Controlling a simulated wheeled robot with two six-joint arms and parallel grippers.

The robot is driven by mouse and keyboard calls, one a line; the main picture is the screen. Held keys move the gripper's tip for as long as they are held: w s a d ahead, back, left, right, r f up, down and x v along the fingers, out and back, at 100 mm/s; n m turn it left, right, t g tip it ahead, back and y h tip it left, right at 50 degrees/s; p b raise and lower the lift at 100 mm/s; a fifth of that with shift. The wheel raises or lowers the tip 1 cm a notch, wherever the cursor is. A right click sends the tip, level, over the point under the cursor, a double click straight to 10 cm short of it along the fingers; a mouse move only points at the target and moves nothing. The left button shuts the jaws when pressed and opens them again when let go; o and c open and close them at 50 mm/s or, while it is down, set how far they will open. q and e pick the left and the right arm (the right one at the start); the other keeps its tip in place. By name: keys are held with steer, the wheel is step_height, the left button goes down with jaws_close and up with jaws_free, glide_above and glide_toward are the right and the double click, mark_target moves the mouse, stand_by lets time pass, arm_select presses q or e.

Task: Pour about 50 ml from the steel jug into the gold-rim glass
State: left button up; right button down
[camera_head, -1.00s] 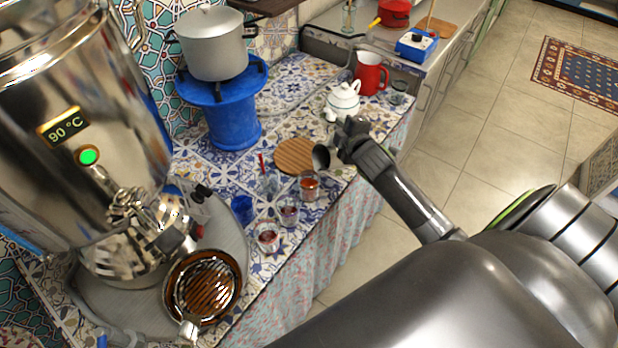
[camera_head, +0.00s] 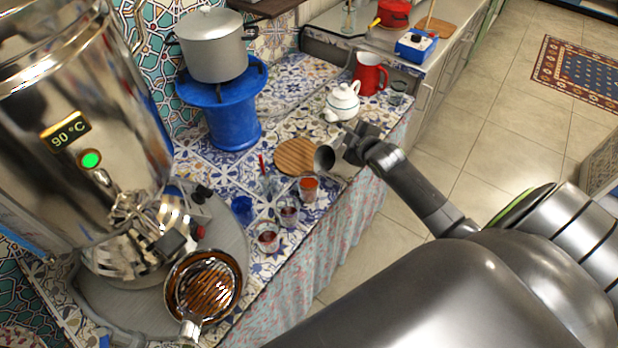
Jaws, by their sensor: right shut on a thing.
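My right gripper (camera_head: 352,142) is shut on the small steel jug (camera_head: 341,166), held above the counter. The jug is tilted, with its dark mouth toward the left. Two more small glasses with dark red contents, a middle one (camera_head: 288,215) and a front one (camera_head: 268,241), stand nearer the samovar. I cannot make out a gold rim on any of them, nor a stream from the jug. My left gripper is not in view.
A round wooden board (camera_head: 294,156) lies behind the glasses. A white teapot (camera_head: 343,103) and a red mug (camera_head: 368,74) stand beyond the jug. A blue cup (camera_head: 242,209) stands near the glasses.

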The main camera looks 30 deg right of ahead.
steer(key=shift+d+f+m+b, duration=0.2)
steer(key=shift+f+m+b, duration=0.1)
steer(key=shift+f+b, duration=0.2)
steer(key=shift+d+f+y, duration=0.2)
steer(key=shift+d+y, duration=0.05)
steer(key=shift+y, duration=0.15)
steer(key=shift+m+b, duration=0.3)
